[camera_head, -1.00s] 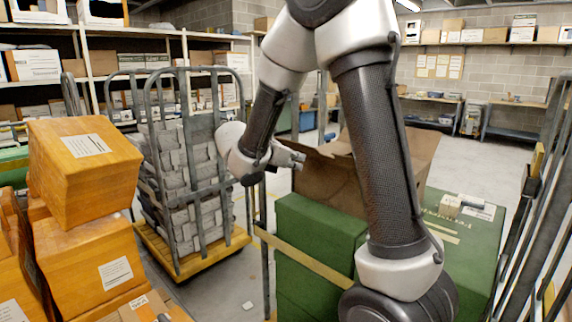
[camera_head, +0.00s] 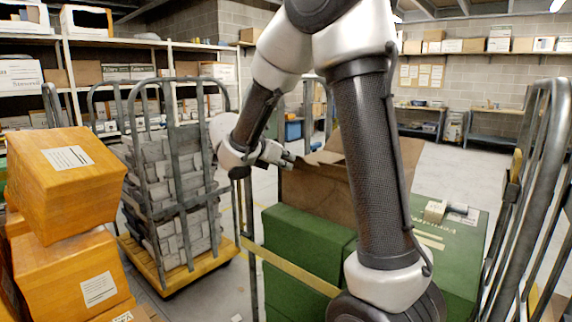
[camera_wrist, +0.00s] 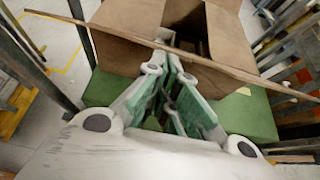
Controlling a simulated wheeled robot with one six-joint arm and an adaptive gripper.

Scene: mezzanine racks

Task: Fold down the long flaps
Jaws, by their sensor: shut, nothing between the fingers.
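A brown cardboard box (camera_head: 305,199) stands on the green boxes behind my arm, its top open in the wrist view (camera_wrist: 125,57). A long flap (camera_wrist: 225,67) on the near side sticks outward, and its edge runs across the wrist view. Another flap (camera_head: 328,158) shows at the box top in the head view. My gripper (camera_head: 289,160) is shut and empty at the box's left upper edge. In the wrist view my gripper (camera_wrist: 168,75) points at the near flap; I cannot tell if it touches.
Green boxes (camera_head: 300,240) lie under the box, with small items (camera_head: 436,211) on top at right. Metal cage rails (camera_head: 535,180) stand at right. A roll cage (camera_head: 165,170) of grey stacks and orange boxes (camera_head: 68,185) stand at left.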

